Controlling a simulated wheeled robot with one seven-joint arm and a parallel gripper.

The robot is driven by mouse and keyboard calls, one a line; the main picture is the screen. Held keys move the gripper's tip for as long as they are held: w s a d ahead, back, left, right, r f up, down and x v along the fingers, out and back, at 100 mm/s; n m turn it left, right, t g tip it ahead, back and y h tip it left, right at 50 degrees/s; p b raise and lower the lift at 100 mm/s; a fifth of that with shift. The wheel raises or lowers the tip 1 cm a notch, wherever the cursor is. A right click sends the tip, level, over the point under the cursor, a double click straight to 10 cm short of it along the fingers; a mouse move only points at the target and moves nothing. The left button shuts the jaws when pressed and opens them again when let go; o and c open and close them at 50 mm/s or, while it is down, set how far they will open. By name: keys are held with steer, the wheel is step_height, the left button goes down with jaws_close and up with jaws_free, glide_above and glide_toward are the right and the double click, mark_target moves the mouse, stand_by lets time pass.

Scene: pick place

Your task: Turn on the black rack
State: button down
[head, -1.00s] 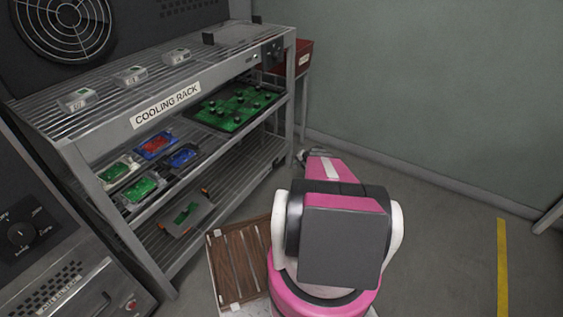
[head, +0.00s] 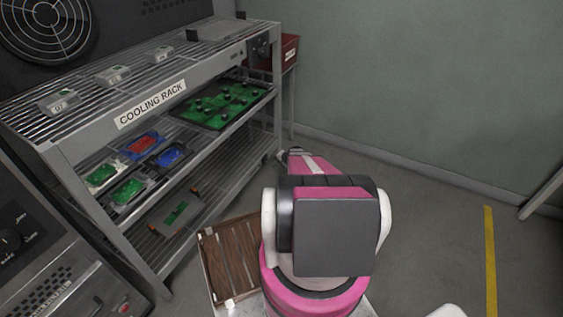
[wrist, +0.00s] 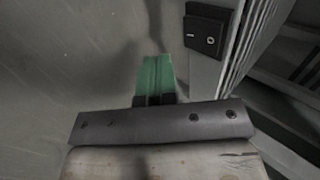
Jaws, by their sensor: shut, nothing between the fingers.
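The cooling rack (head: 62,147) is a grey metal rack with a white label on its front edge, at the left of the head view. In the wrist view, a black switch (wrist: 205,28) with I and O marks is on a light grey post at the top. A small black box (head: 262,47) shows at the rack's far right end in the head view. My gripper (wrist: 157,75) has green fingers, shut with nothing between them. In the wrist view it is below and left of the switch, apart from it in the picture. The fingertips cannot be made out in the head view.
The rack's shelves hold a large green board (head: 222,104) and several small coloured trays. A wooden crate (head: 232,262) lies on the floor beside my arm. A red bin (head: 289,47) stands behind the rack. The floor to the right is mostly clear.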

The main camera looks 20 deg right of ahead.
mark_target(267, 161)
steer(key=shift+w+a+f, duration=0.3)
steer(key=shift+w+a, duration=0.45)
steer(key=shift+w, duration=0.15)
steer(key=shift+w+a+f, duration=0.3)
steer(key=shift+w+a, duration=0.4)
steer(key=shift+w, duration=0.2)
steer(key=shift+w, duration=0.1)
steer(key=shift+w+a+f, duration=0.1)
steer(key=shift+r, duration=0.85)
